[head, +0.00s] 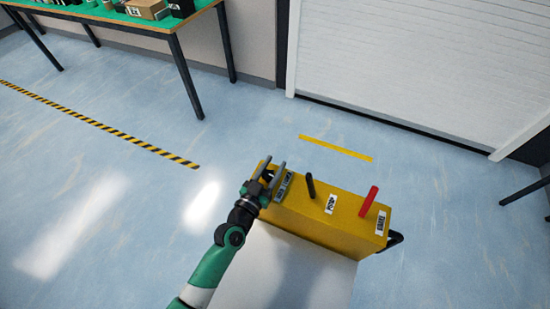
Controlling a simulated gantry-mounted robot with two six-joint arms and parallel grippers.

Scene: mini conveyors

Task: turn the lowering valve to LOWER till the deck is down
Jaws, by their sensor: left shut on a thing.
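A yellow control box (315,222) stands on the floor in front of me, at the edge of a pale deck (265,266). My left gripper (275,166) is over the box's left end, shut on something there. What it holds is mostly hidden by the fingers, so I cannot make out the valve or its setting. A label (284,187) sits just right of the gripper, too small to read. A black lever (311,186) stands upright near the middle of the box, by a white label (330,204). A red lever (369,201) leans near the right end. My right gripper is not in view.
A green-topped table (180,25) with boxes stands at the upper left. A white roller shutter (420,60) is at the upper right. Black-yellow tape (100,125) and a yellow line (335,148) mark the otherwise clear blue floor.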

